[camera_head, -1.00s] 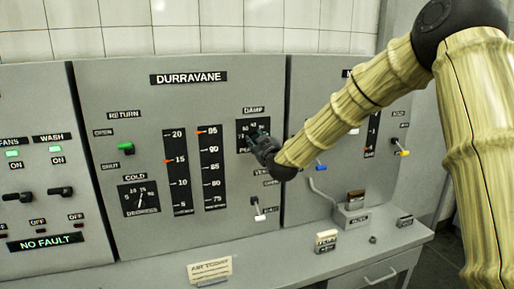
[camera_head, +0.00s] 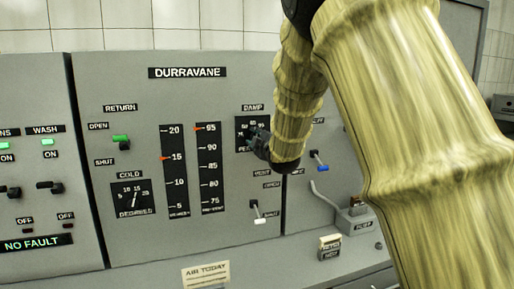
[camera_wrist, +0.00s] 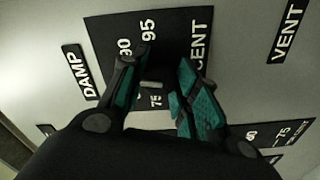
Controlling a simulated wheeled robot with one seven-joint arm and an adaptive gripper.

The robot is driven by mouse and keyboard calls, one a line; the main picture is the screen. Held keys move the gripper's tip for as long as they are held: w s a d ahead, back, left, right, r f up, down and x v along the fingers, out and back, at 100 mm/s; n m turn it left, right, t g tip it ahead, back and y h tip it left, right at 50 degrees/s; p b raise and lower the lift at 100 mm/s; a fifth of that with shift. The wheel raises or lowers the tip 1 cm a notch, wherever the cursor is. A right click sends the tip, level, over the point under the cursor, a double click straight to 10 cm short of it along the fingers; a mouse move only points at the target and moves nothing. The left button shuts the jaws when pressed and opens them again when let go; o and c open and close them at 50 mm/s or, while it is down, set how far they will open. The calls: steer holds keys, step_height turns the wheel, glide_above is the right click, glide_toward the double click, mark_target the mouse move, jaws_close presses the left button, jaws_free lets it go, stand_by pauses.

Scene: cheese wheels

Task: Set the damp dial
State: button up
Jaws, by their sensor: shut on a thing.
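The damp dial (camera_head: 244,123) is a black square plate with white numbers on the grey DURRAVANE panel, under a DAMP label. In the wrist view its plate (camera_wrist: 178,22) shows 75, 90, 95 and part of "PERCENT". My gripper (camera_head: 258,140) is at the dial in the head view, partly hidden by my forearm. In the wrist view my gripper (camera_wrist: 163,78) has its teal-padded fingers on either side of the dial's small knob (camera_wrist: 152,84), shut on it. Much of the knob and some numbers are hidden by the fingers, so the setting cannot be read.
Left of the dial are two upright scales; the percent scale (camera_head: 209,165) has a red pointer near 95. A COLD dial (camera_head: 132,198) and a green RETURN lever (camera_head: 121,139) are further left. A white-tipped vent lever (camera_head: 259,213) is below the dial. A desk ledge (camera_head: 135,277) runs along the front.

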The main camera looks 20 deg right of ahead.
steer(key=shift+n+b, duration=0.85)
steer(key=shift+n, duration=0.15)
steer(key=o, duration=1)
steer(key=s, duration=1.2)
steer(key=shift+d, duration=0.25)
